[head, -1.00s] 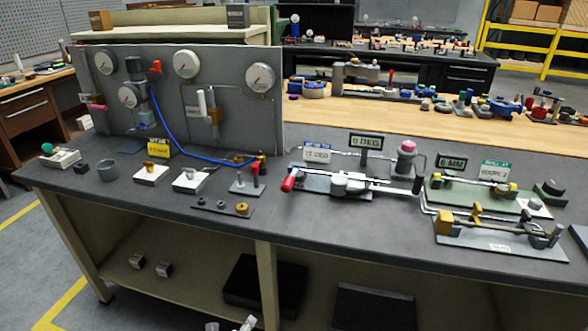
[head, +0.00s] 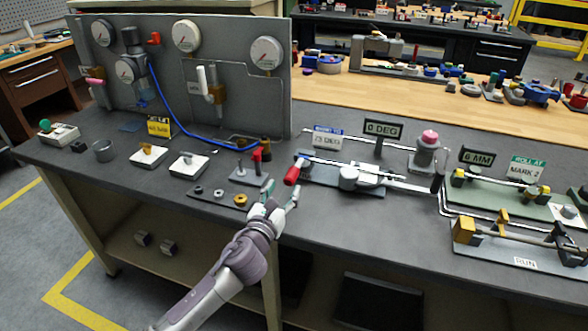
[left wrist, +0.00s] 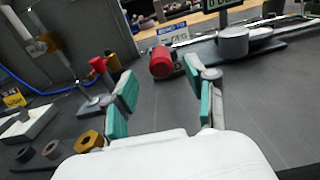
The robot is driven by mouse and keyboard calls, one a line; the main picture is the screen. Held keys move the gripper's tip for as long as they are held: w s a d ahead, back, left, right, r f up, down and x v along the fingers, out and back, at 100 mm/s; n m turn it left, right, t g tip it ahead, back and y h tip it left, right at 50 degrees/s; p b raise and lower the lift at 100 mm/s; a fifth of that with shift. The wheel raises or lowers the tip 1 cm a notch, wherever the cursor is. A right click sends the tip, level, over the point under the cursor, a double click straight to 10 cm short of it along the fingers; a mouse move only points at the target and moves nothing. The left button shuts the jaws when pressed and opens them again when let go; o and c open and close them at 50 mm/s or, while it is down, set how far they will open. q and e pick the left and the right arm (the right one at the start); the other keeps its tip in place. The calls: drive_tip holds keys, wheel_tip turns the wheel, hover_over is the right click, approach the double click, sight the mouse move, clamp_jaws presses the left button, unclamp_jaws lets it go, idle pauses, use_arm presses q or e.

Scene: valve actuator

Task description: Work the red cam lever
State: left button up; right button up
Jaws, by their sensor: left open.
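A long lever with a red grip (head: 296,170) lies across the actuator base (head: 325,180), its grip at the left end. The grip also shows in the left wrist view (left wrist: 162,60), beyond and between the fingertips. A sign reading "0 DEG" (head: 383,129) stands behind it. My left gripper (head: 277,198) is open and empty, in front of the red grip and apart from it. Its green-padded fingers show in the left wrist view (left wrist: 158,88). My right gripper is not in view.
A small plate with a red-topped post (head: 257,155) stands left of the red grip. A strip with several nuts (head: 220,197) lies near the left gripper. A gauge panel (head: 150,100) with a blue hose stands at the back left.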

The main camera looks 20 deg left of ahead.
sight(294, 171)
use_arm(q)
drive_tip(key=w, duration=0.9)
drive_tip(key=shift+d+f, duration=0.15)
clamp_jaws()
